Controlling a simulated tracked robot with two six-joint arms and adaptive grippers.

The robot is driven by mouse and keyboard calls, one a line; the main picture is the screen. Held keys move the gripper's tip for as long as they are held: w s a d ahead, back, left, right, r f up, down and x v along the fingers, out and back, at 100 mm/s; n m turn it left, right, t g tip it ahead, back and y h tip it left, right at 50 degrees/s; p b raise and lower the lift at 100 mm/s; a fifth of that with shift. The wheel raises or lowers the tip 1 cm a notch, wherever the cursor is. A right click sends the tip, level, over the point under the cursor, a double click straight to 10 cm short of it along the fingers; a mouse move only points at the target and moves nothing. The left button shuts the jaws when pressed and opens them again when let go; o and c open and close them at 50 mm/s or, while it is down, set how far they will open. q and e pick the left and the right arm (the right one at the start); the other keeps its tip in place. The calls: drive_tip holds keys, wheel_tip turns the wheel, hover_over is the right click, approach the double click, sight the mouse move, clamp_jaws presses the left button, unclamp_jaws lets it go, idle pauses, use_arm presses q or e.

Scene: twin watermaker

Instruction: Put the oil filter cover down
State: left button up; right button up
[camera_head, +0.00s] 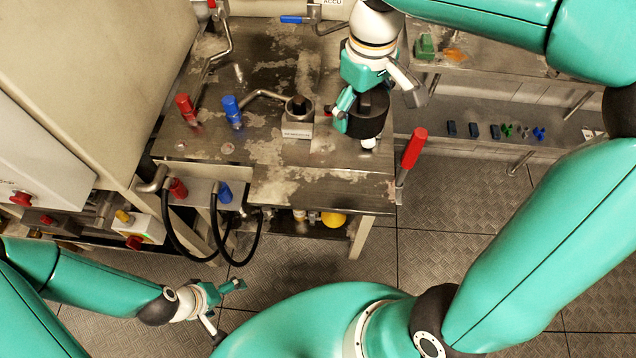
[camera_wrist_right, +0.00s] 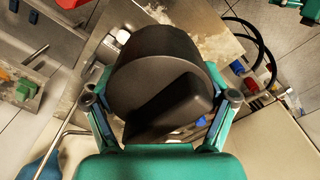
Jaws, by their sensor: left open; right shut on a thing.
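The oil filter cover is a black round cap (camera_head: 367,114) with a raised bar-shaped grip and a white part underneath. In the head view it is at the right side of the metal workbench (camera_head: 270,185). My right gripper (camera_head: 372,100) is shut on it from above. In the right wrist view the cover (camera_wrist_right: 150,68) fills the middle, between the two fingers (camera_wrist_right: 158,115). I cannot tell whether its underside touches the bench. My left gripper (camera_head: 224,308) is open and empty, low over the floor at the lower left.
An open pipe housing (camera_head: 299,108) with a label stands left of the cover. Red (camera_head: 186,107) and blue (camera_head: 232,109) handles stand further left. A red lever (camera_head: 414,148) rises at the bench's right edge. A shelf (camera_head: 470,118) with several small parts is at the right.

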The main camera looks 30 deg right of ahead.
sight(355, 179)
drive_tip(key=f, duration=0.6)
drive_tip(key=s+f+b, duration=0.1)
drive_tip(key=f, duration=1.2)
drive_tip(key=shift+s+d+b, duration=0.2)
drive_tip(key=shift+s+b, duration=0.05)
drive_tip(key=shift+b, duration=0.15)
drive_tip(key=shift+f, duration=0.1)
drive_tip(key=o, duration=1.2)
drive_tip(key=shift+o, duration=0.2)
